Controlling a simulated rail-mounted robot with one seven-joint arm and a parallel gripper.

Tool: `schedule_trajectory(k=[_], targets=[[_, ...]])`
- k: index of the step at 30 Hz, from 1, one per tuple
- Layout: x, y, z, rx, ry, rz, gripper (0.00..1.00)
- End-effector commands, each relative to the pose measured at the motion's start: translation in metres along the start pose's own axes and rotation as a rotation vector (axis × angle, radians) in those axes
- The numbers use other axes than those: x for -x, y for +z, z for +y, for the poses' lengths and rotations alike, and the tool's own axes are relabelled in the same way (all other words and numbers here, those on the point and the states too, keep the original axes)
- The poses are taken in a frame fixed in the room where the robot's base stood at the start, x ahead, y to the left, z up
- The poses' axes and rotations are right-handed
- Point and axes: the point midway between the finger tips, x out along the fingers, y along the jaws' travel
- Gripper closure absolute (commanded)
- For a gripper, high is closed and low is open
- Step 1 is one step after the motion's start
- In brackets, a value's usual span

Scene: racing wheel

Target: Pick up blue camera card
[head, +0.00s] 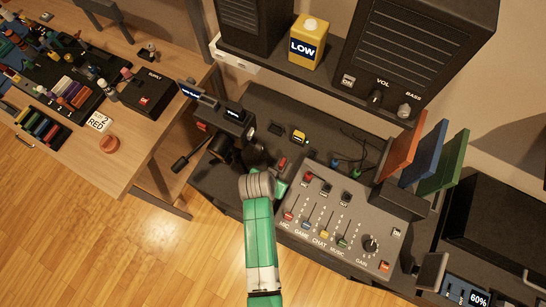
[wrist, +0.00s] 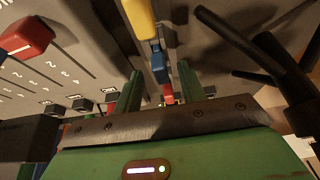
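A small blue block (wrist: 158,62), which looks like the blue camera card, shows in the wrist view between and just beyond my fingertips. A yellow piece (wrist: 140,18) is above it in the picture and a red piece (wrist: 168,93) is below it. My gripper (wrist: 160,74) is open, with its two green fingers apart on either side of the row. I cannot tell how deep the fingers reach or whether they touch the card. In the head view, my gripper (head: 281,186) is beside the mixer's left edge; I cannot make out the blue card there.
The mixer (head: 330,222) with knobs and sliders is close on the right. A black camera-like device on a stand (head: 232,125) is on the left. Cables and plugs (head: 350,160) lie behind. Upright red, blue and green panels (head: 425,155) stand farther right.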

Motion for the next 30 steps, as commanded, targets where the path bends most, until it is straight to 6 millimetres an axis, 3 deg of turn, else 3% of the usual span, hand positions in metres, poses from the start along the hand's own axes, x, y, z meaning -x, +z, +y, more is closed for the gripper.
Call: schedule_trajectory(k=[3,10,16,26,30], targets=[[-0.014,0.000,-0.001,0.000,-0.001,0.000,0.60],[-0.015,0.000,-0.001,0.000,-0.001,0.001,0.60],[-0.015,0.000,-0.001,0.000,-0.001,0.001,0.99],[-0.013,-0.001,-0.001,0.000,-0.001,0.001,1.00],[0.000,-0.007,-0.001,0.000,-0.002,0.003,1.00]])
